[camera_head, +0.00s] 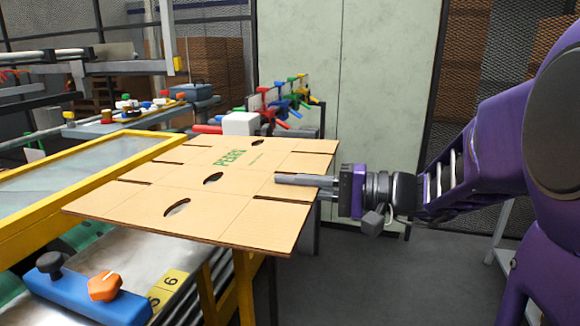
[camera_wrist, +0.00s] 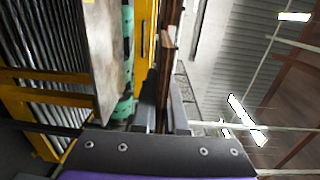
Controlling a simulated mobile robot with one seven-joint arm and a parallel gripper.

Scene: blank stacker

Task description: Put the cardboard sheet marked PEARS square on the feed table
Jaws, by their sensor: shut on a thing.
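The cardboard sheet (camera_head: 200,205) is tan, with slots, oval hand holes and green PEARS print, which faces up. It lies about level in the head view, partly over the feed table (camera_head: 185,270) with its metal top and yellow frame. My gripper (camera_head: 290,180) is shut on the sheet's right edge. In the wrist view the sheet shows edge-on as a thin brown strip (camera_wrist: 166,75) between the fingers. The feed table's metal plate (camera_wrist: 100,55) shows left of it, apart from it. The sheet hides much of the table.
A yellow-framed clear guard (camera_head: 85,180) stands at the left. A blue block with an orange knob (camera_head: 105,287) sits at the table's near left, by a yellow number scale (camera_head: 168,290). Grey floor is clear at the right.

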